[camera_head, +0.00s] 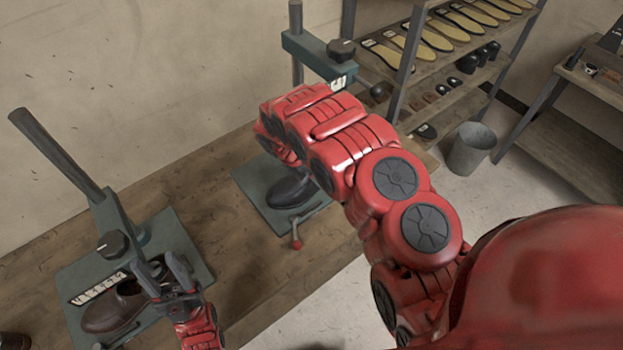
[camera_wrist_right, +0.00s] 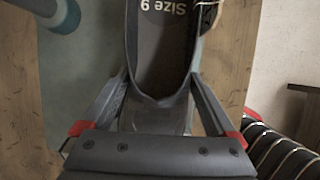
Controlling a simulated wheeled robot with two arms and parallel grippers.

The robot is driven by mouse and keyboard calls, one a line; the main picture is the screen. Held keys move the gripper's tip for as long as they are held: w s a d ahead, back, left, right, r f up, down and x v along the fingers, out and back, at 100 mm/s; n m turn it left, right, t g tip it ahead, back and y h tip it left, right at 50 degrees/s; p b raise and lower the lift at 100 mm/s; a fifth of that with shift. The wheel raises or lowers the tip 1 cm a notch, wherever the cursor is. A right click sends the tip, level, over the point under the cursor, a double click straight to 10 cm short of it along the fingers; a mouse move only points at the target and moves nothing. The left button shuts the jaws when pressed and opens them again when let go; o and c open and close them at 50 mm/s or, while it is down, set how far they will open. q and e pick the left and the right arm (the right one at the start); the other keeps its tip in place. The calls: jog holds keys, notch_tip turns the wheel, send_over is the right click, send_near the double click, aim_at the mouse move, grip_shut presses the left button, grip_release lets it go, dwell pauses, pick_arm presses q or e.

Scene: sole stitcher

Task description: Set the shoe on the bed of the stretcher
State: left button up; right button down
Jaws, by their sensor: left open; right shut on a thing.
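A dark shoe (camera_head: 292,190) is over the green bed (camera_head: 252,180) of the far stretcher; I cannot tell if it touches the bed. In the right wrist view the shoe (camera_wrist_right: 165,45) shows its opening and a "Size 9" insole. My right gripper (camera_wrist_right: 160,90) is shut on the shoe's near end, one finger on each side; in the head view my right arm hides it. My left gripper (camera_head: 165,275) is open, low over a brown shoe (camera_head: 108,310) on the bed of the near stretcher (camera_head: 75,265); contact is unclear.
Both stretchers stand on a wooden bench (camera_head: 190,185) by the wall. The far one has a post, a dark knob (camera_head: 341,50) and a red-tipped lever (camera_head: 296,242). A shelf (camera_head: 400,70) with soles and a grey bin (camera_head: 471,149) stand beyond.

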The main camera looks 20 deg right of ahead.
jog(key=shift+w+d+r, duration=0.1)
jog(key=shift+w+d, duration=0.1)
jog(key=shift+w, duration=0.15)
jog(key=shift+w+d, duration=0.1)
jog(key=shift+d, duration=0.2)
jog(key=shift+f+p, duration=0.55)
jog(key=shift+p, duration=0.1)
jog(key=shift+w+f+p, duration=0.1)
jog(key=shift+f+p, duration=0.4)
jog(key=shift+f, duration=0.7)
jog(key=shift+f, duration=0.15)
grip_release()
